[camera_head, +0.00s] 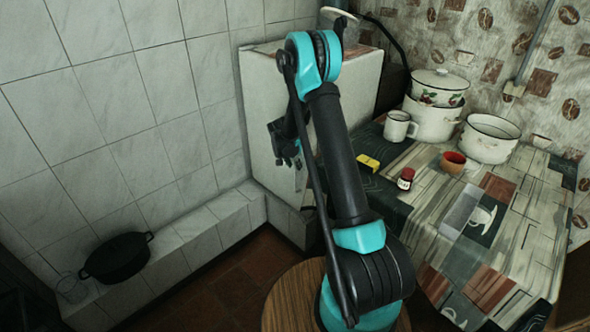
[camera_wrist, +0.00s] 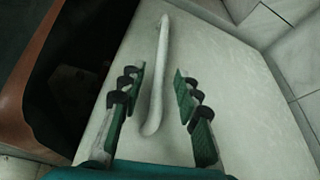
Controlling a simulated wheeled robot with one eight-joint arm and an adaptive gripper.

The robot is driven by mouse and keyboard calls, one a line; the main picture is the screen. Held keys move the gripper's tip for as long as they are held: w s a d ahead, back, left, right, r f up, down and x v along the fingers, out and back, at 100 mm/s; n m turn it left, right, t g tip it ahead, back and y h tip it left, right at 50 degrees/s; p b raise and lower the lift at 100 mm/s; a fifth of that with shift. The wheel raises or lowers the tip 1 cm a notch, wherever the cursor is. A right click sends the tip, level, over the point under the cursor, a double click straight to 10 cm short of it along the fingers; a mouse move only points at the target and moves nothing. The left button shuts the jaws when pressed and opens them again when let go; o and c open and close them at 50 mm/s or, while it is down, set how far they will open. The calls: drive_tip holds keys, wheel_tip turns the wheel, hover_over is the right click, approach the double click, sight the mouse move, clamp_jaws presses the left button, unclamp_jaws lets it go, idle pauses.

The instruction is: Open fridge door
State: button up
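The fridge (camera_head: 262,95) is a white box in the corner, partly hidden behind my arm. Its pale door (camera_wrist: 230,90) fills much of the wrist view and appears shut. A long white handle (camera_wrist: 163,42) runs along the door. My gripper (camera_head: 284,143) is close in front of the fridge. In the wrist view my gripper (camera_wrist: 159,84) is open, with one finger on each side of the handle's lower part. Gaps show between the handle and both fingers. How deep the handle sits between them I cannot tell.
A table (camera_head: 515,225) with a patterned cloth stands right of the fridge, with enamel pots (camera_head: 432,118), a mug (camera_head: 398,126) and a red cup (camera_head: 453,162). A round wooden stool (camera_head: 290,297) is in front. A black pot (camera_head: 116,258) sits on the tiled ledge (camera_head: 205,222) at left.

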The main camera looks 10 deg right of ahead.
drive_tip(key=shift+x, duration=1.5)
clamp_jaws()
